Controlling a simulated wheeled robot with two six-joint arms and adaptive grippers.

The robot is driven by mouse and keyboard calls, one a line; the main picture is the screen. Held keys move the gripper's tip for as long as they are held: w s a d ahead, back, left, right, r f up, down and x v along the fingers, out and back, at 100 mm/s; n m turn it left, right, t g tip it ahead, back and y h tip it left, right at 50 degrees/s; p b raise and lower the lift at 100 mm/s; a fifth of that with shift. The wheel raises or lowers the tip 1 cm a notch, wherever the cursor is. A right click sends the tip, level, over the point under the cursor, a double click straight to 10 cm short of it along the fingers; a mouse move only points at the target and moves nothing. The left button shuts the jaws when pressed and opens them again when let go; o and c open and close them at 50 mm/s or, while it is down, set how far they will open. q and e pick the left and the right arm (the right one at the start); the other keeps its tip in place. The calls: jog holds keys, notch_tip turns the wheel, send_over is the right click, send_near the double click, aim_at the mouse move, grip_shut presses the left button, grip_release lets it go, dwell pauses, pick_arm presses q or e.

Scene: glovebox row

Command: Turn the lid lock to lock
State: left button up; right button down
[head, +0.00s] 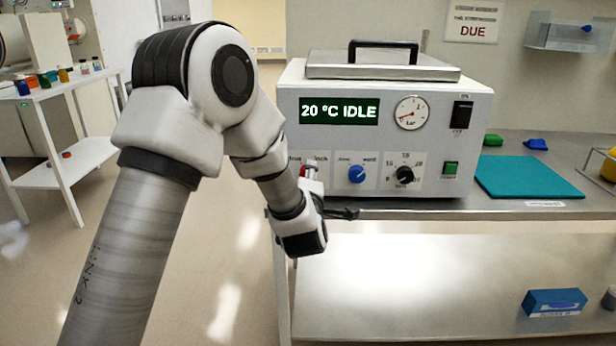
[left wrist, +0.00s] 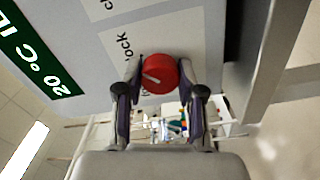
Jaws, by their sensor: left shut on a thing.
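The lid lock is a red knob (left wrist: 160,74) low on the front of the white device (head: 460,180). In the head view the knob (head: 305,171) shows only partly behind my left gripper. My left gripper (left wrist: 165,88) has one finger on each side of the knob and is shut on it. In the left wrist view, the knob's white mark points left, slightly toward the "lock" label (left wrist: 125,47). The other label is mostly hidden behind a finger. In the head view my left gripper (head: 311,178) reaches up to the panel from below. My right gripper is not seen.
A blue knob (head: 357,174), a black dial (head: 404,175) and a green button (head: 450,168) sit right of the lock. The display (head: 339,111) reads "20 °C IDLE". The lid (head: 380,72) is down. A teal mat (head: 527,177) lies right of the device.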

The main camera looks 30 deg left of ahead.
pick_arm(q)
jog(key=o, duration=1.1)
jog(key=shift+o, duration=0.2)
jog(key=v, duration=1.2)
